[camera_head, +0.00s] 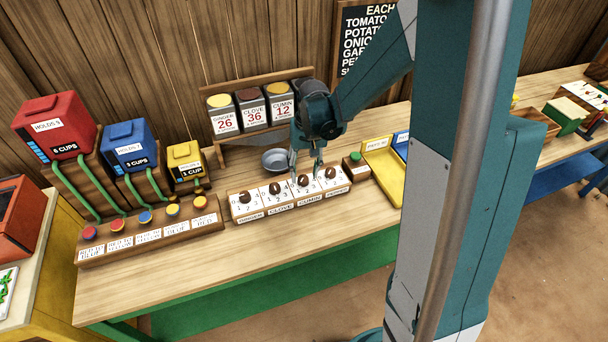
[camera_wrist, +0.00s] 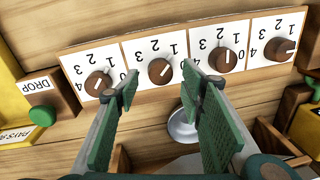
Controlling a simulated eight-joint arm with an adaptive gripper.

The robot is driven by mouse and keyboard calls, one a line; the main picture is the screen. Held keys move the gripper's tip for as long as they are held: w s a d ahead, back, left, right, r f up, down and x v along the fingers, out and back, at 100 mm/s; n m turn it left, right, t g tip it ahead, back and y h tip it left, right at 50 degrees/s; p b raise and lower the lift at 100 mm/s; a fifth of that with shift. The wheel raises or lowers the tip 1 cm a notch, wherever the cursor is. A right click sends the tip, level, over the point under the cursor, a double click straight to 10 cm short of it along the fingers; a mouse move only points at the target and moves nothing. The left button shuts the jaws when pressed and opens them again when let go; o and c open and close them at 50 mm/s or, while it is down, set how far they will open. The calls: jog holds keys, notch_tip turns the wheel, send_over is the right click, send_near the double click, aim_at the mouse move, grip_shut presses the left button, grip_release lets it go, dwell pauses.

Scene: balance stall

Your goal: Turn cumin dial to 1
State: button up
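The cumin dial (camera_head: 303,180) is a round brown knob on a white numbered plate, third from the left in the head view. In the wrist view the cumin dial (camera_wrist: 159,71) shows between and just beyond my fingertips. Its pale mark points up and right there, seemingly toward the 1. My gripper (camera_head: 306,169) is above the dial panel, pointing down, with its fingers on either side of the cumin dial. In the wrist view my gripper (camera_wrist: 161,82) is open, with a gap around the knob. I cannot tell whether either finger touches it.
The clove dial (camera_wrist: 222,60) and the pepper dial (camera_wrist: 97,83) stand close on either side. A green DROP button (camera_wrist: 42,115) sits beyond the pepper dial. A metal bowl (camera_head: 275,160) lies behind the panel, below the spice canisters (camera_head: 252,114). The bench front (camera_head: 230,250) is clear.

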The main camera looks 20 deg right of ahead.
aim_at(307, 180)
notch_tip(307, 180, up, 9)
jog(key=shift+d+r, duration=0.2)
jog(key=shift+d, duration=0.15)
jog(key=shift+s, duration=0.1)
dwell(0.5)
jog(key=s+a+r+t, duration=0.1)
jog(key=s+r+t, duration=0.1)
jog(key=s, duration=0.5)
jog(key=s+a+r+n+t+b, duration=0.1)
jog(key=s+a+r+t, duration=0.1)
jog(key=s+r, duration=0.3)
jog(key=s+a+r+n+t+h+b, duration=0.1)
jog(key=s+r+t, duration=0.2)
jog(key=s, duration=0.7)
jog(key=shift+s+a+r, duration=0.25)
jog(key=shift+a+r, duration=0.1)
jog(key=shift+r, duration=0.1)
jog(key=shift+f, duration=0.1)
dwell(0.6)
notch_tip(307, 180, down, 16)
jog(key=b, duration=1.6)
